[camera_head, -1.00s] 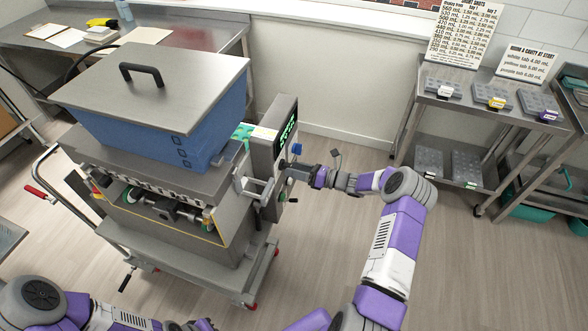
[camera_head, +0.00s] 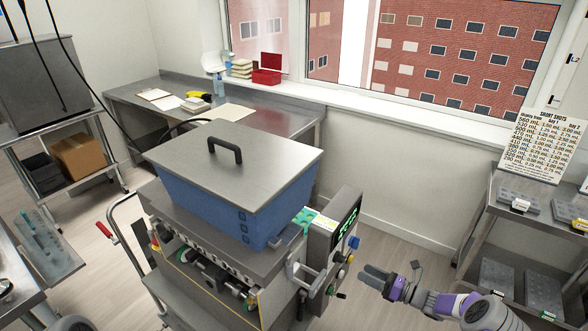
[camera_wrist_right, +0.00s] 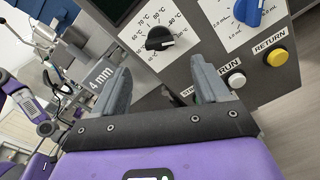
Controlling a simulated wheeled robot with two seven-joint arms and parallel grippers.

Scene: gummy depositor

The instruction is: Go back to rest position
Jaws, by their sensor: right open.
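The gummy depositor (camera_head: 200,250) stands in the middle of the head view, with a blue hopper (camera_head: 200,195) under a grey lid with a black handle (camera_head: 226,147). Its control box (camera_head: 330,235) with a green display is on its right side. My right gripper (camera_head: 372,278) is open and empty, to the right of the control box and apart from it. In the right wrist view its two fingers (camera_wrist_right: 163,85) are spread in front of the panel. A black temperature knob (camera_wrist_right: 160,38), a blue knob (camera_wrist_right: 248,12), a white RUN button (camera_wrist_right: 236,80) and a yellow RETURN button (camera_wrist_right: 277,57) show there. My left gripper is not visible.
A shelf cart (camera_head: 490,225) with grey molds and a printed sign (camera_head: 543,145) stands at the right. A steel table (camera_head: 285,122) with papers runs along the back wall. Another cart (camera_head: 60,140) with a cardboard box (camera_head: 78,155) is at the left. Floor (camera_head: 400,250) shows behind my right gripper.

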